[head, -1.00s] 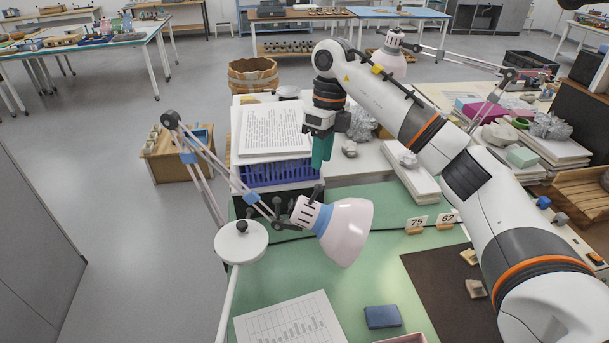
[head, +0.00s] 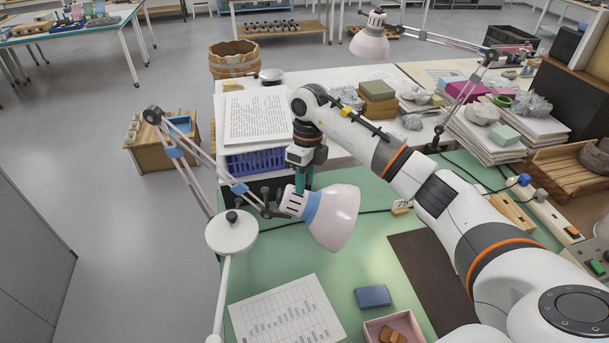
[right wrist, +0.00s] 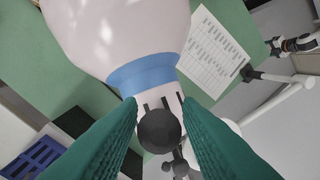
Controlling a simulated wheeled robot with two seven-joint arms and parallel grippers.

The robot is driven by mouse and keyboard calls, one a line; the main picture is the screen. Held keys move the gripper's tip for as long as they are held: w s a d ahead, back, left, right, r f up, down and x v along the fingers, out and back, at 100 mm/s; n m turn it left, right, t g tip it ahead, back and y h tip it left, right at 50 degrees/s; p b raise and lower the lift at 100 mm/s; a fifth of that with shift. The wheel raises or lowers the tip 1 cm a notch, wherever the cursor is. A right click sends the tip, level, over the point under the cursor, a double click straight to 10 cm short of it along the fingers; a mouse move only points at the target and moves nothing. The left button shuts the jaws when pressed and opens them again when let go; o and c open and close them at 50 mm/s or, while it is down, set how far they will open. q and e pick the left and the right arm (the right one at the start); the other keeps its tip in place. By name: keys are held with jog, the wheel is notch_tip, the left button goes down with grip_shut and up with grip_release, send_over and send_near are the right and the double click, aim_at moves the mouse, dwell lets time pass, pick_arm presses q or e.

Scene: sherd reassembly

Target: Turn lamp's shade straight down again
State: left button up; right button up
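The desk lamp's shade (head: 333,218) is pinkish white with a blue band (head: 312,207) at its neck. It is tilted, its wide mouth pointing to the lower right in the head view. In the right wrist view the shade (right wrist: 120,35) fills the top left, with a dark round knob (right wrist: 160,130) on its narrow end. My right gripper (head: 303,182) is at the shade's narrow end, partly hidden behind it. In the wrist view its green fingers (right wrist: 160,108) are apart, one on each side of the neck and knob, with slight gaps.
A printed sheet (head: 285,312), a blue block (head: 373,297) and a pink tray (head: 368,330) lie on the green mat. A blue crate (head: 255,162) stands behind the lamp.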

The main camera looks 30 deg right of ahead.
jog(key=shift+f, duration=0.25)
jog(key=shift+c, duration=0.2)
pick_arm(q)
jog(key=shift+s, duration=0.55)
pick_arm(e)
grip_shut()
pick_arm(q)
jog(key=shift+f, duration=0.15)
